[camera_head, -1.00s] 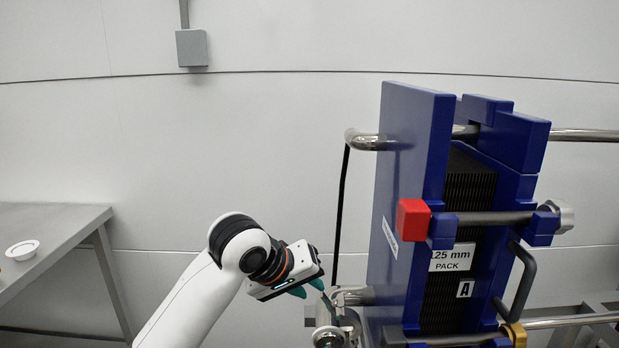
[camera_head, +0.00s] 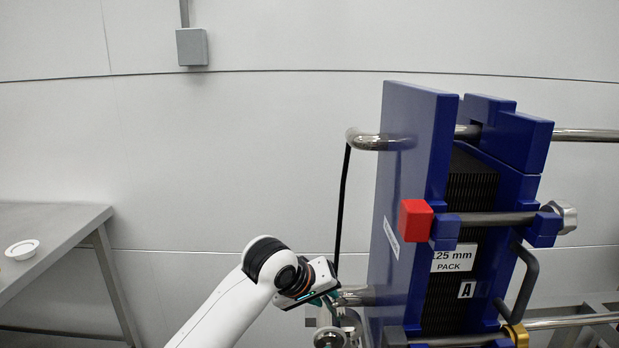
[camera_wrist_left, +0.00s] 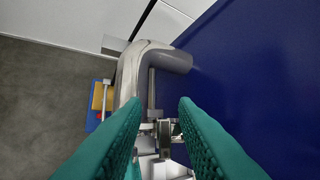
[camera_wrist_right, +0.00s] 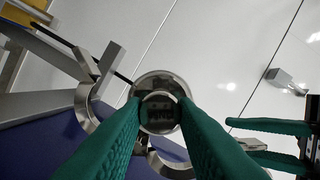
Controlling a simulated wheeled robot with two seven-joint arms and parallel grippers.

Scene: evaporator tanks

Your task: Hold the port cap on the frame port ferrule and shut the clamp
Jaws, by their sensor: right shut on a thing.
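In the right wrist view my right gripper (camera_wrist_right: 160,125) is shut on the round steel port cap (camera_wrist_right: 160,88). The fingers hide part of the cap, and I cannot tell whether it sits flush on the ferrule behind it. The clamp (camera_wrist_right: 88,108) shows as curved steel arms, spread apart beside and below the cap. My left gripper (camera_head: 328,297) is beside the steel port pipe (camera_head: 354,297) in the head view. In the left wrist view its fingers (camera_wrist_left: 163,125) are open, with steel clamp hardware (camera_wrist_left: 165,135) showing between and beyond them.
The blue frame (camera_head: 408,190) with its plate pack stands close to the right of my left gripper. A bent steel pipe (camera_wrist_left: 130,75) runs near the left fingers. A grey table (camera_head: 60,225) with a white dish (camera_head: 22,249) stands at the far left.

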